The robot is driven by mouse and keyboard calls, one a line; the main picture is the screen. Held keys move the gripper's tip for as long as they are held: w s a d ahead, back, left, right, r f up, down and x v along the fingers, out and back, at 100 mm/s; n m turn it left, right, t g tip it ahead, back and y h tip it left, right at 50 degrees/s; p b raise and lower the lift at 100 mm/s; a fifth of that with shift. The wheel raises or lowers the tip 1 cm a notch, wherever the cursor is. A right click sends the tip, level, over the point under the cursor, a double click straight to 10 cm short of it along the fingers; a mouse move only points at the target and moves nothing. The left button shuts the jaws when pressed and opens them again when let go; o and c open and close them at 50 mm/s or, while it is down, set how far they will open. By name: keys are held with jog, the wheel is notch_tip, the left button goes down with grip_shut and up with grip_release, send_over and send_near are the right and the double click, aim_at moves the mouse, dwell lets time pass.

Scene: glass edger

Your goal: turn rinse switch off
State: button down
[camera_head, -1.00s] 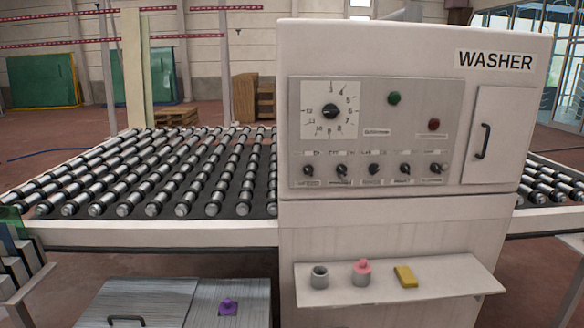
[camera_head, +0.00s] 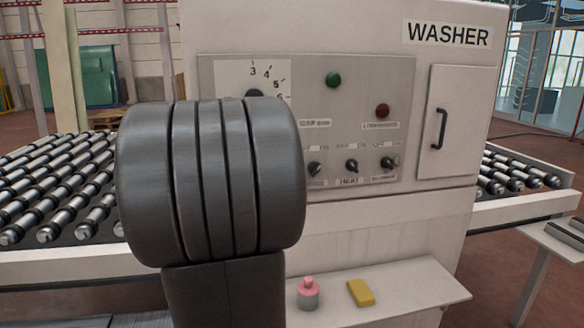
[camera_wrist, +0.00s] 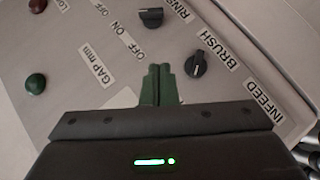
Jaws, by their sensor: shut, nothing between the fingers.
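The rinse knob (camera_wrist: 150,17) is a dark rotary knob beside the RINSE label in the wrist view, near the top edge. In the head view the rinse knob (camera_head: 314,168) shows just right of my arm. I cannot tell clearly which way it points. The brush knob (camera_wrist: 195,65) lies below and right of it in the wrist view. My gripper (camera_wrist: 158,85) is shut and empty, its green fingertips in front of the panel, left of the brush knob and below the rinse knob. Whether they touch the panel is unclear. In the head view my arm hides my gripper.
The washer panel (camera_head: 350,100) also carries a green button (camera_head: 333,80), a red button (camera_head: 382,111) and the heat knob (camera_head: 351,165). A handled door (camera_head: 450,120) is to the right. A shelf (camera_head: 430,290) below holds a pink-topped item (camera_head: 308,291) and a yellow block (camera_head: 360,292).

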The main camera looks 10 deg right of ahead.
aim_at(311, 172)
jog(key=shift+w+d+f+p, duration=0.15)
jog(key=shift+w+d+f, duration=0.95)
jog(key=shift+d, duration=0.3)
jog(key=shift+w+d+f+p, duration=0.15)
jog(key=shift+w+d+f, duration=0.9)
jog(key=shift+d, duration=0.4)
jog(key=shift+w+d+f+p, duration=0.15)
jog(key=shift+w+d+f, duration=0.8)
jog(key=shift+w+d, duration=0.4)
jog(key=shift+s+f+b, duration=0.1)
jog(key=shift+s+b, duration=0.05)
jog(key=shift+b, duration=0.15)
jog(key=shift+b, duration=0.7)
jog(key=shift+f+b, duration=0.1)
jog(key=shift+b, duration=0.2)
